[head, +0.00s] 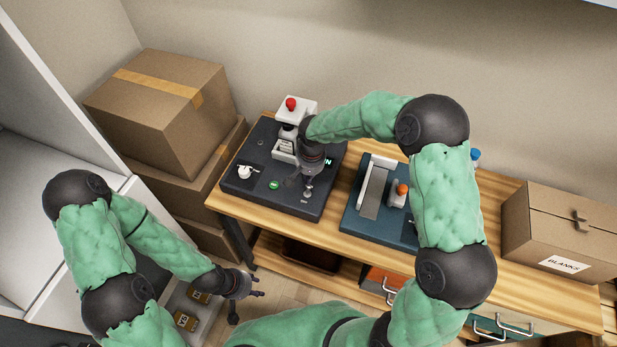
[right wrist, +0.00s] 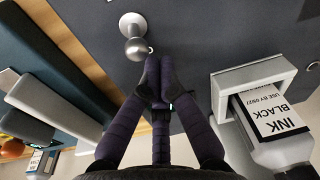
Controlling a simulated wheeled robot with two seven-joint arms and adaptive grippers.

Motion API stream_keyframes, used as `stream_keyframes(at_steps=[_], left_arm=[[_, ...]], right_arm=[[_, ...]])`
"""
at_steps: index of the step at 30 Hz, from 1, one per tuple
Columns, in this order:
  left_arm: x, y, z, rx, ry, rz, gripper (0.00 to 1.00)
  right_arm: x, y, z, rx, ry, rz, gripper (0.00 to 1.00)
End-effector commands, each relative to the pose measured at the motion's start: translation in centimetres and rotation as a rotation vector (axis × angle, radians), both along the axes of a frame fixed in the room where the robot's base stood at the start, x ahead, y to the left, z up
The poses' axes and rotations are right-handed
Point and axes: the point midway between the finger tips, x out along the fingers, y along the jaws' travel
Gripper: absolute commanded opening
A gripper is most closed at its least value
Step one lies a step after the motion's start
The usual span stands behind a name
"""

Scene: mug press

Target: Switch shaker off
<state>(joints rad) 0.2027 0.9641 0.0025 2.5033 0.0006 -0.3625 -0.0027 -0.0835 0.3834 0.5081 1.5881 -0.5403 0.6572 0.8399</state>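The shaker appears to be the white stand (head: 297,108) with a red knob on top, on a dark base board (head: 243,187). A white bracket in the right wrist view (right wrist: 225,85) frames a carton (right wrist: 268,110) marked "INK BLACK". A metal toggle with a rounded end (right wrist: 133,38) stands on the board; it also shows in the head view (head: 308,188). A partly hidden green-lit label (head: 328,161) shows an "N". My right gripper (right wrist: 158,78) has its fingertips together, empty, close to the toggle; contact is unclear. My left gripper (head: 256,285) is open and empty, low beside the table.
A green button (head: 274,184) and a small white fitting (head: 246,171) sit on the dark board. A blue-based press (head: 352,220) with an orange knob stands to the right. A "BLANKS" box (head: 560,235) is at the table's right end. Stacked cartons (head: 160,115) stand left.

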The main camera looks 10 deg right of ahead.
Motion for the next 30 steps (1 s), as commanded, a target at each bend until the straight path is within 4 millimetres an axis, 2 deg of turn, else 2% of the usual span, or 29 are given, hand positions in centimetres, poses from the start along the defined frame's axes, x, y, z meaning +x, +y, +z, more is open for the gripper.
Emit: stream_keyframes(at_steps=[30], left_arm=[[0.0, 0.0, -4.6, 0.000, 0.000, 0.000, 0.40]], right_arm=[[-0.6, 0.4, 0.4, -0.083, -0.124, 0.001, 0.00]])
